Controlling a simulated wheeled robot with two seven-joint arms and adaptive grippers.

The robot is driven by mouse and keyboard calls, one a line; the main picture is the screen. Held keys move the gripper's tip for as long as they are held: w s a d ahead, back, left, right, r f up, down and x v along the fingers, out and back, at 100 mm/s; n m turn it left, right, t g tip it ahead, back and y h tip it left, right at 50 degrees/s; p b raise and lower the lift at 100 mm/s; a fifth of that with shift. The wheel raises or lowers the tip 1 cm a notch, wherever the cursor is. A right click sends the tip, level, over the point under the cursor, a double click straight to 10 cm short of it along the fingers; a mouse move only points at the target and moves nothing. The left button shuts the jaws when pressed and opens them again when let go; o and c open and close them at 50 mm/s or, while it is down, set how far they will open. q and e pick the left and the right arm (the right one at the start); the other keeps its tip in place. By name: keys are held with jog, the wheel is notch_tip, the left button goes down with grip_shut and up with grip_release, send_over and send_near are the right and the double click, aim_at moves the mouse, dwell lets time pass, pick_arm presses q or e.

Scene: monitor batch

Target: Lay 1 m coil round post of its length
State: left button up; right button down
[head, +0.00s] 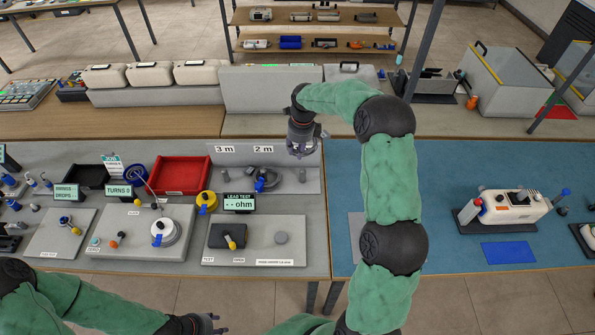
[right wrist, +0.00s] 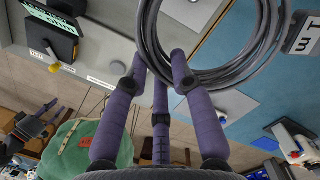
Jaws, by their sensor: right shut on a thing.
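My right gripper (head: 302,148) hangs above the right end of the grey post stand (head: 238,184). It is shut on a dark grey cable coil (right wrist: 216,82), seen in the right wrist view as a loop passing between its fingers. In the head view the gripper hides most of this coil. The stand carries a 3 m label (head: 224,149), a 2 m label (head: 263,149) and short posts. A coil with a blue tag (head: 261,184) is at the 2 m post. A 1 m label (right wrist: 304,38) shows in the right wrist view. My left gripper (head: 214,324) is low, apparently open and empty.
The lead test display (head: 239,202) and its grey test plate (head: 230,252) stand in front of the stand. A red tray (head: 181,175), a yellow reel (head: 206,203) and a white coil winder (head: 165,232) are to the left. The blue mat (head: 460,195) is mostly free.

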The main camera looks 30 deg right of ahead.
jog(key=b, duration=0.9)
send_over(296, 191)
notch_tip(296, 191, down, 10)
jog(key=shift+s+d+f, duration=0.1)
jog(key=shift+s+f, duration=0.1)
jog(key=shift+s, duration=0.1)
jog(key=shift+w, duration=0.1)
jog(key=shift+f+b, duration=3.25)
jog(key=shift+f, duration=2.7)
jog(key=shift+f, duration=0.25)
jog(key=c, duration=1)
grip_release()
